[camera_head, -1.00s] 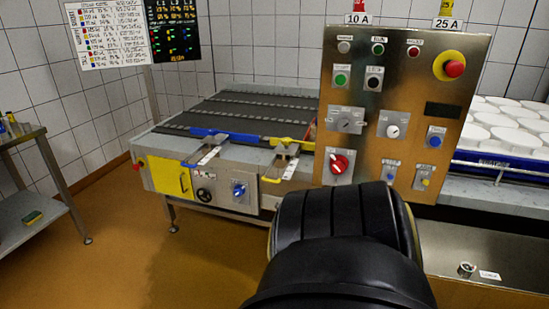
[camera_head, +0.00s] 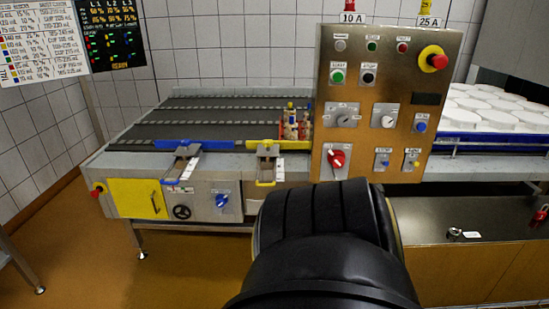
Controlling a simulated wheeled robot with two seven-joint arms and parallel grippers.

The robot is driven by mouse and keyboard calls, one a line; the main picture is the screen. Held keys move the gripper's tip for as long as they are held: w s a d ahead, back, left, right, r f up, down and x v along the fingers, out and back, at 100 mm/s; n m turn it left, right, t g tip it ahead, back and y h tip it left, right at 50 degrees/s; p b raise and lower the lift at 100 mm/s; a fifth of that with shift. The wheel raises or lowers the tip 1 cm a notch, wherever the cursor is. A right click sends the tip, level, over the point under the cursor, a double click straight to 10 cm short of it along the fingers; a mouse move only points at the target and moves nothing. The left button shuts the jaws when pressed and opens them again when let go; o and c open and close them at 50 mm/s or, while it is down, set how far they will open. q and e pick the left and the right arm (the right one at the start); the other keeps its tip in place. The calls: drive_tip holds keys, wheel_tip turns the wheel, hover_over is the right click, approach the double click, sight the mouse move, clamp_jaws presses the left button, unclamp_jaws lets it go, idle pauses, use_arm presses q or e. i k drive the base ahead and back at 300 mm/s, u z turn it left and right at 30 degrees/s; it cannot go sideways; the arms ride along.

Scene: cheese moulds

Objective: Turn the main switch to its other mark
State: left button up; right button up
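The control panel (camera_head: 374,98) is a brown metal plate standing upright at the centre right. A red rotary knob, which looks like the main switch (camera_head: 336,158), sits on a pale plate at its lower left. A white line on the knob slants toward the upper left; the marks around it are too small to read. A large black part of my own arm rises from the bottom centre, just below the panel, and does not visibly touch the switch. Neither gripper's fingers can be seen.
A conveyor table (camera_head: 220,115) with blue and yellow guides stands left of the panel. A blue knob (camera_head: 222,200) and a yellow door (camera_head: 137,198) are on its front. White moulds (camera_head: 490,115) stand at right. A red padlock (camera_head: 540,213) lies far right.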

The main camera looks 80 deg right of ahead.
sight(336, 158)
drive_tip(key=z, duration=2.2)
